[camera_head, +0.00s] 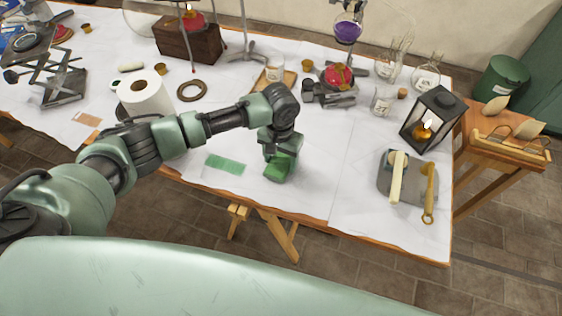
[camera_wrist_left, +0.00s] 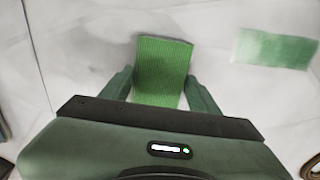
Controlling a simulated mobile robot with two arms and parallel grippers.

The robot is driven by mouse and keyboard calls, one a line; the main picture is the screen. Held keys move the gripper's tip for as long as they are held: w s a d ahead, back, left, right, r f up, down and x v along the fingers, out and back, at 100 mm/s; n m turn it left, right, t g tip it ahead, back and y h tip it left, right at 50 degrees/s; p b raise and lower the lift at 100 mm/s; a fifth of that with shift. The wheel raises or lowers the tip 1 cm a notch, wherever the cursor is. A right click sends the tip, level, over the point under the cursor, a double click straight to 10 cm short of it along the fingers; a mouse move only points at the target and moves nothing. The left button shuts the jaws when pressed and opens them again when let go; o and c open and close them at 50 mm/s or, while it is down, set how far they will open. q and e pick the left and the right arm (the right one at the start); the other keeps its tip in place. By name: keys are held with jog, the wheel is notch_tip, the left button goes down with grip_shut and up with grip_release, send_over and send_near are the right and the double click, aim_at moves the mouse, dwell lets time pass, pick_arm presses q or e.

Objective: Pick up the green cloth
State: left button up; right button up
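The green cloth (camera_wrist_left: 163,62) is a ribbed, roughly rectangular piece lying on the white table covering. My right gripper is not in view.
A flat pale green patch (camera_head: 225,164) lies left of the gripper. A burner stand (camera_head: 330,92) is at the back. A lantern (camera_head: 433,120) and a grey board (camera_head: 408,180) are right.

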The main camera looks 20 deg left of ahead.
aim_at(280, 162)
pick_arm(q)
jog(key=shift+c, duration=1.1)
jog(key=shift+r, duration=0.15)
notch_tip(280, 162, up, 20)
jog(key=b, duration=0.1)
